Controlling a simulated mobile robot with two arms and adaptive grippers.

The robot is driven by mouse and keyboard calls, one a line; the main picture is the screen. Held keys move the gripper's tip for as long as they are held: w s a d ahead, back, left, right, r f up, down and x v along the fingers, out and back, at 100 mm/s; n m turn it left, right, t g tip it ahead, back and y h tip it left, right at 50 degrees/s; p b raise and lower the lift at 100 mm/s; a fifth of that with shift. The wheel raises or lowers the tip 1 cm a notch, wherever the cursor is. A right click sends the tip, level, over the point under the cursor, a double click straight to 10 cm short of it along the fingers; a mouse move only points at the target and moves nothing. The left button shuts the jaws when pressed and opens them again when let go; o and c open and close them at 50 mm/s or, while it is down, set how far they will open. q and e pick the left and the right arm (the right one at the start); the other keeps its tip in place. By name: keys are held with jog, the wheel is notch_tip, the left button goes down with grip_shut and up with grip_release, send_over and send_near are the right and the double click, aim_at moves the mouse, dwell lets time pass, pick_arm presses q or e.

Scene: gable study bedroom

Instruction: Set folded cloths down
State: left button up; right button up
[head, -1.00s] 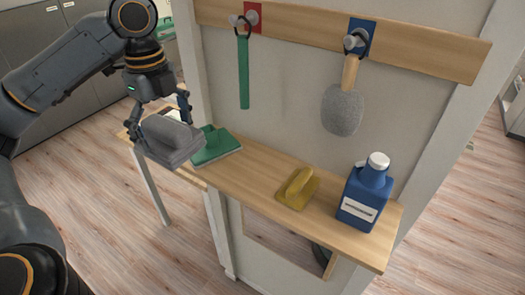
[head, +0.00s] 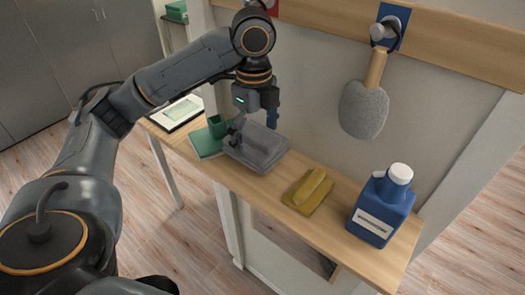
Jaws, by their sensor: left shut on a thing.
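My left gripper (head: 256,128) is shut on the raised ridge of a grey folded cloth (head: 258,158), which looks like a flat pad with a grip on top. The grey cloth is level over the wooden shelf (head: 335,232), between the green and yellow ones; I cannot tell whether it touches the shelf. A green folded cloth (head: 206,144) of similar shape lies to its left, partly hidden by the grey one. A yellow folded cloth (head: 307,191) lies to its right, apart from it. My right gripper is not in view.
A blue bottle with a white cap (head: 380,208) stands at the shelf's right end. A grey mitt-like brush (head: 363,108) hangs from a peg on the wall rail. A white, dark-edged panel (head: 176,113) lies at the far left end. Some bare shelf shows between yellow cloth and bottle.

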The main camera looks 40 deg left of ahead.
pick_arm(q)
jog(key=shift+w+d+f, duration=0.15)
jog(key=shift+d+f, duration=0.15)
jog(key=shift+f, duration=0.15)
jog(key=f+p, duration=0.2)
jog(key=f, duration=0.1)
jog(key=shift+d, duration=0.3)
jog(key=shift+a+f, duration=0.1)
jog(key=shift+f, duration=0.3)
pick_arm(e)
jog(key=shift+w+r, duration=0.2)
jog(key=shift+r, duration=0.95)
pick_arm(q)
jog(key=shift+f, duration=0.1)
jog(key=o, duration=0.9)
jog(key=shift+w, duration=0.1)
jog(key=shift+c, duration=0.2)
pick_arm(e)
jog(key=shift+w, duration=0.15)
